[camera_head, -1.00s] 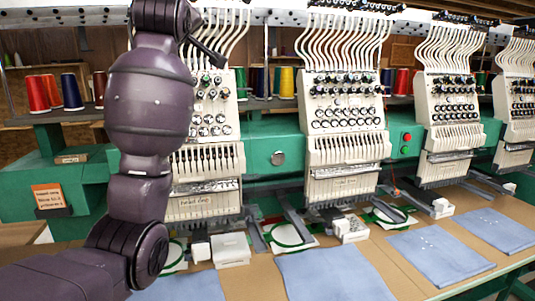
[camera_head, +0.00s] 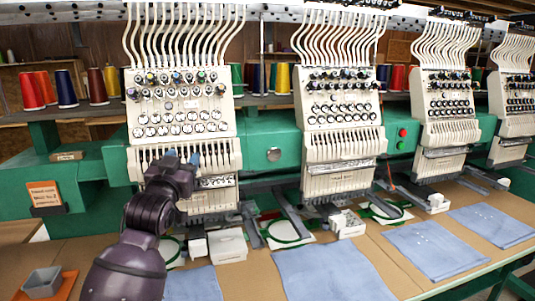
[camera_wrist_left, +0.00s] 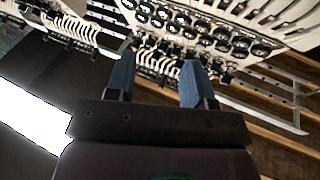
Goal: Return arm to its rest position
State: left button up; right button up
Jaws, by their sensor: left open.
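My left arm comes up from the bottom left of the head view. Its left gripper (camera_head: 182,158) stands in front of the lower part of the leftmost embroidery head (camera_head: 180,105). I cannot tell whether it touches the head. In the left wrist view the two blue fingers of the left gripper (camera_wrist_left: 158,78) are spread apart with nothing between them. The wrist camera looks towards embroidery heads and ceiling boards at a slant. My right gripper is not in view.
More embroidery heads (camera_head: 340,110) stand to the right along the green machine (camera_head: 275,145). Blue cloths (camera_head: 330,272) lie on the brown table (camera_head: 395,265). A grey bin (camera_head: 42,281) on an orange tray (camera_head: 68,285) sits at bottom left. Thread spools (camera_head: 66,88) stand behind.

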pick_arm(q)
jog(key=s+a+f+g, duration=0.2)
jog(key=s+f, duration=0.5)
jog(key=f, duration=0.6)
jog(key=s+a+f+g, duration=0.2)
jog(key=s+f, duration=0.5)
jog(key=f, duration=0.7)
jog(key=s+a+f+g+y, duration=0.1)
jog(key=s+a+f+g, duration=0.1)
jog(key=s+f, duration=0.7)
jog(key=s+a+f+n+g+y, duration=0.1)
jog(key=s+a+f+g, duration=0.1)
jog(key=s+f, duration=0.7)
jog(key=s, duration=0.3)
jog(key=shift+s+n+g, duration=0.3)
jog(key=shift+s+g, duration=0.05)
jog(key=shift+g, duration=0.05)
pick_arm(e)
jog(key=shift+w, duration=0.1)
pick_arm(q)
jog(key=shift+a, duration=0.1)
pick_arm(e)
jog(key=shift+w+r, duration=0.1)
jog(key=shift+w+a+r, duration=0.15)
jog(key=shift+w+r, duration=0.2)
